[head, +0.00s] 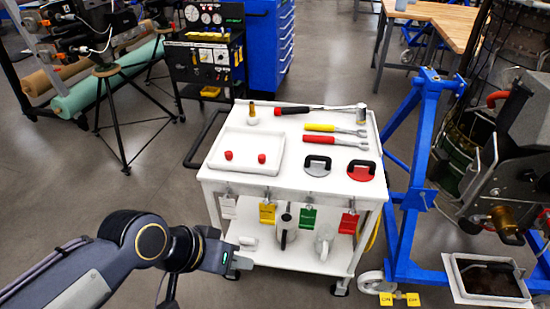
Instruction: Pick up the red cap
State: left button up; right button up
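Two small red caps, one at left (228,155) and one at right (261,158), sit in a white tray (276,138) on top of a white cart (230,182). A red disc (361,171) with a black handle lies at the right of the cart top, beside a grey disc (317,166) with a similar handle. My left gripper (241,267) is low in front of the cart's left side, below the top and apart from the caps. It is small in view, and I cannot tell how far its fingers are apart. My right gripper is not in view.
A hammer (320,110) and two tools with yellow (320,127) and red (320,140) handles lie on the cart top. Coloured tags (308,216) hang along its front edge. Jugs (286,228) stand on the lower shelf. A blue stand (412,180) is close on the right.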

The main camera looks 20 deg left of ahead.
aim_at(261, 158)
jog(key=i+u, duration=0.3)
jog(key=i, duration=0.25)
jog(key=i+l+u, duration=0.15)
jog(key=i+u, duration=0.15)
jog(key=i, duration=0.3)
